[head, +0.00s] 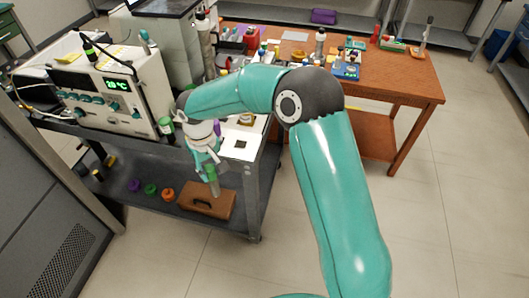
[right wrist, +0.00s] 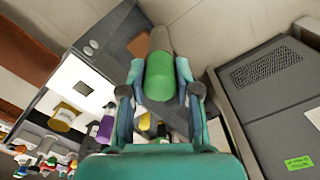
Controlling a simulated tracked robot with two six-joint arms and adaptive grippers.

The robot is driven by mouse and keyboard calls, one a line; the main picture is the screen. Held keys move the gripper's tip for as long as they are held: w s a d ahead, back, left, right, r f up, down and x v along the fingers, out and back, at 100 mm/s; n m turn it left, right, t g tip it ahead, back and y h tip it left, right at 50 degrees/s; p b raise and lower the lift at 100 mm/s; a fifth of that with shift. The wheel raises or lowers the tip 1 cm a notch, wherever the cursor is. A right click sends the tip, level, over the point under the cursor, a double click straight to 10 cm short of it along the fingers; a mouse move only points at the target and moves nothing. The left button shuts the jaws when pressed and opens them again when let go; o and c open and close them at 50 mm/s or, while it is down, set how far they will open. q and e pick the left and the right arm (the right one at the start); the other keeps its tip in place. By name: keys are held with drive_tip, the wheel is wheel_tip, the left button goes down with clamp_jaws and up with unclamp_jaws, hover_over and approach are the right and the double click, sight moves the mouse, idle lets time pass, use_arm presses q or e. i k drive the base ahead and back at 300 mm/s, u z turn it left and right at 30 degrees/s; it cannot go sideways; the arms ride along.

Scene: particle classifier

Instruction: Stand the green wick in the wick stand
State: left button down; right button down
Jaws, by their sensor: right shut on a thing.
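My right gripper (head: 209,168) is shut on the green wick (head: 213,187), a cylinder with a green upper part and a grey lower part. It hangs nearly upright in front of the cart's top edge, and in the picture its lower end overlaps the brown case. In the right wrist view, the fingers of my right gripper (right wrist: 160,85) close on both sides of the green part of the wick (right wrist: 160,77), and the grey part points away. A white plate with a dark square opening (head: 240,152) lies on the cart top; I cannot tell whether it is the wick stand. My left gripper is not in view.
The grey cart (head: 255,180) carries a white instrument (head: 120,90) and bottles. Its lower shelf holds a brown case (head: 207,201) and purple, green and orange rings. A wooden table (head: 395,80) with small items stands behind. The floor at right is clear.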

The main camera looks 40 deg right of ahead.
sight(241, 151)
drive_tip(key=u, duration=1.25)
drive_tip(key=i, duration=0.1)
drive_tip(key=z, duration=2.55)
